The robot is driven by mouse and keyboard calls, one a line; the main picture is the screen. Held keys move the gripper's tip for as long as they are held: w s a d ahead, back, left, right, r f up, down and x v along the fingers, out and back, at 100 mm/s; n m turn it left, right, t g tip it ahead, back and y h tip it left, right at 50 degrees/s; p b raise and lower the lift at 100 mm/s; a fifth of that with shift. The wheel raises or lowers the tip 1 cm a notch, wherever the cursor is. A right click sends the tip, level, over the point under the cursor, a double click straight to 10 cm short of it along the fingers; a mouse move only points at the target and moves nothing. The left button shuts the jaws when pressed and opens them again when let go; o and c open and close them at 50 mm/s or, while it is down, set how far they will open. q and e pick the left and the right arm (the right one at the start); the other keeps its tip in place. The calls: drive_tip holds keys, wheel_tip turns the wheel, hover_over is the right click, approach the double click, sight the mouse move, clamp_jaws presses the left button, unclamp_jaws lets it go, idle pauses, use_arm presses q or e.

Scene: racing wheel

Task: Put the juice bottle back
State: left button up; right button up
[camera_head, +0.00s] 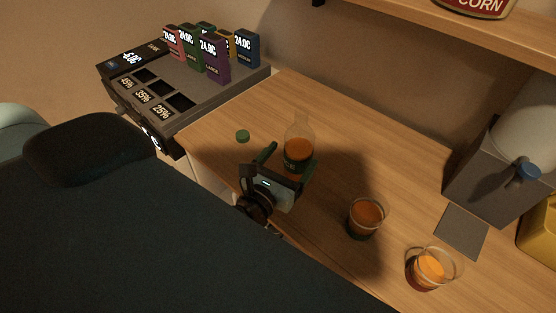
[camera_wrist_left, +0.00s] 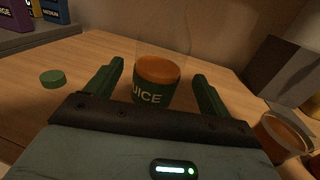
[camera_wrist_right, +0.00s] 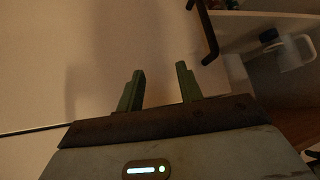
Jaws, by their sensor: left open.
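The juice bottle (camera_head: 297,150) is clear with orange juice in its lower part and a dark green label. It stands upright and uncapped on the wooden counter. My left gripper (camera_head: 290,161) is open at the bottle. In the left wrist view the bottle (camera_wrist_left: 157,82) is between the two green fingers (camera_wrist_left: 155,90), with gaps at both sides. A green cap (camera_head: 242,136) lies on the counter left of the bottle; it also shows in the left wrist view (camera_wrist_left: 53,79). My right gripper (camera_wrist_right: 160,88) is open and empty in front of a pale surface.
Two glasses with orange drink, one (camera_head: 366,217) nearer the bottle and one (camera_head: 432,268) further right, stand on the counter (camera_head: 340,140). A grey dispenser (camera_head: 500,165) is at the right. A display stand (camera_head: 190,85) with several small boxes is at the left. A shelf (camera_head: 470,35) hangs above.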

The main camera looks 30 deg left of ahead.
sight(292, 158)
use_arm(q)
drive_tip(key=s, duration=0.4)
drive_tip(key=shift+s+d+f+b, duration=0.15)
drive_tip(key=shift+s+f+b, duration=0.1)
drive_tip(key=shift+b, duration=0.15)
drive_tip(key=shift+s+r, duration=0.25)
drive_tip(key=shift+s, duration=0.5)
